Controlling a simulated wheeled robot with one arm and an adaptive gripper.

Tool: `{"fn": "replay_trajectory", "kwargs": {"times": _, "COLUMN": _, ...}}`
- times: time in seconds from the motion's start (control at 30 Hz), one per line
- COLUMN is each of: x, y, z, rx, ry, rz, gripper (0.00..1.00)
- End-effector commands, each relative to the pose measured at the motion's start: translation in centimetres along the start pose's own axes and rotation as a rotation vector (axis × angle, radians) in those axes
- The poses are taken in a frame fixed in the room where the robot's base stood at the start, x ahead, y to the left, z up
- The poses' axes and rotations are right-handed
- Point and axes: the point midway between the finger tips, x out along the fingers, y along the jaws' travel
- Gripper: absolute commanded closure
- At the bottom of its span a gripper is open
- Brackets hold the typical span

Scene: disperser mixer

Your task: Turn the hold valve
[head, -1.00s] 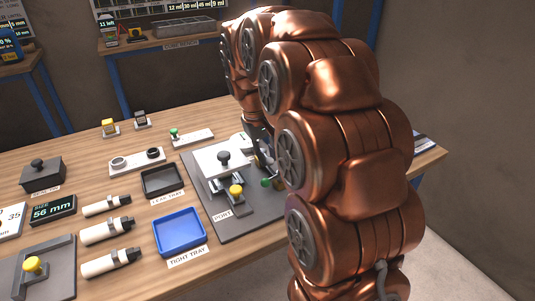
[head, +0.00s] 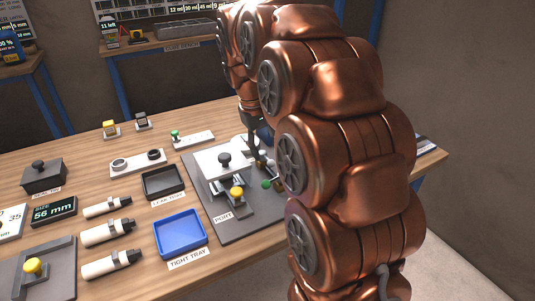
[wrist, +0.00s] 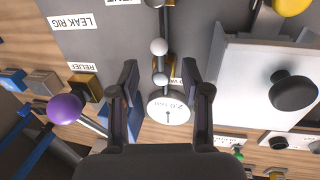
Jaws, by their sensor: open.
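In the wrist view a small valve with a white ball knob (wrist: 159,47) on a short lever lies ahead of my open gripper (wrist: 162,88). A second, greyer ball (wrist: 160,79) sits between the fingers, apart from both. A label beside it is partly covered, with only "VA" readable, so I cannot confirm which valve is the hold valve.
A purple ball knob (wrist: 65,109) on a rod is left of the fingers, near the relief label (wrist: 82,67). A white block with a black knob (wrist: 293,90) stands right. A yellow knob (head: 237,193) and blue tray (head: 180,234) are on the bench.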

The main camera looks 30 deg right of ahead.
Motion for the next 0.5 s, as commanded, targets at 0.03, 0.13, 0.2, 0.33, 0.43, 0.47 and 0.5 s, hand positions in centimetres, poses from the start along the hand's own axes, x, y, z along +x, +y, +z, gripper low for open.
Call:
{"fn": "replay_trajectory", "kwargs": {"times": 0.03, "x": -0.9, "y": 0.0, "z": -0.1, "rx": 0.0, "ry": 0.002, "rz": 0.0, "gripper": 0.53}}
{"fn": "replay_trajectory", "kwargs": {"times": 0.13, "x": -2.5, "y": 0.0, "z": -0.1, "rx": 0.0, "ry": 0.003, "rz": 0.0, "gripper": 0.53}}
{"fn": "replay_trajectory", "kwargs": {"times": 0.2, "x": -3.6, "y": 0.0, "z": -0.1, "rx": 0.001, "ry": 0.003, "rz": 0.0, "gripper": 0.53}}
{"fn": "replay_trajectory", "kwargs": {"times": 0.33, "x": -5.4, "y": 0.0, "z": -0.1, "rx": 0.0, "ry": 0.002, "rz": -0.001, "gripper": 0.53}}
{"fn": "replay_trajectory", "kwargs": {"times": 0.43, "x": -6.7, "y": 0.0, "z": -0.1, "rx": 0.0, "ry": 0.004, "rz": -0.001, "gripper": 0.53}}
{"fn": "replay_trajectory", "kwargs": {"times": 0.47, "x": -7.0, "y": 0.0, "z": -0.1, "rx": 0.0, "ry": 0.004, "rz": -0.001, "gripper": 0.53}}
{"fn": "replay_trajectory", "kwargs": {"times": 0.5, "x": -7.3, "y": 0.0, "z": -0.1, "rx": -0.001, "ry": 0.003, "rz": -0.001, "gripper": 0.53}}
